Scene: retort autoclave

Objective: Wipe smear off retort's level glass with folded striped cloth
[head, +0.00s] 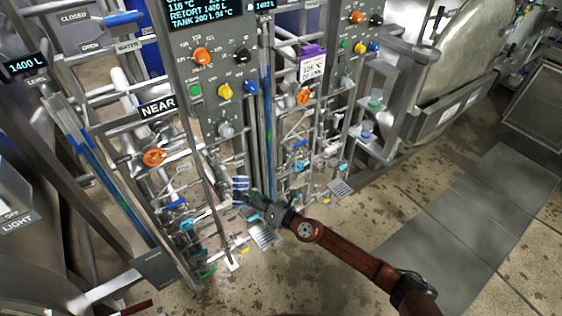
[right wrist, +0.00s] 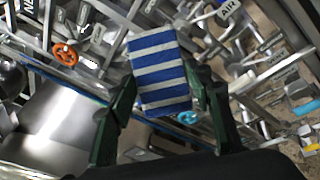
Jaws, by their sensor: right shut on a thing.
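My right gripper (head: 246,197) is in front of the near pipework, below the control panel. It is shut on the folded cloth (head: 240,183), which has blue and white stripes. In the right wrist view the cloth (right wrist: 160,70) stands up between the green fingers of the right gripper (right wrist: 160,98). One tall level glass with a blue column (head: 268,110) stands just right of the panel, close above the gripper. Another blue glass (head: 105,180) stands at the left under a 1400 L display. I cannot make out a smear for certain on either. My left gripper is not in view.
The control panel (head: 214,70) carries coloured knobs. Orange handwheels (head: 153,158), valves and pipes crowd around the gripper. A purple-topped tag (head: 312,62) hangs right of the middle glass. The floor (head: 350,220) at the right is open, with grey mats (head: 480,225).

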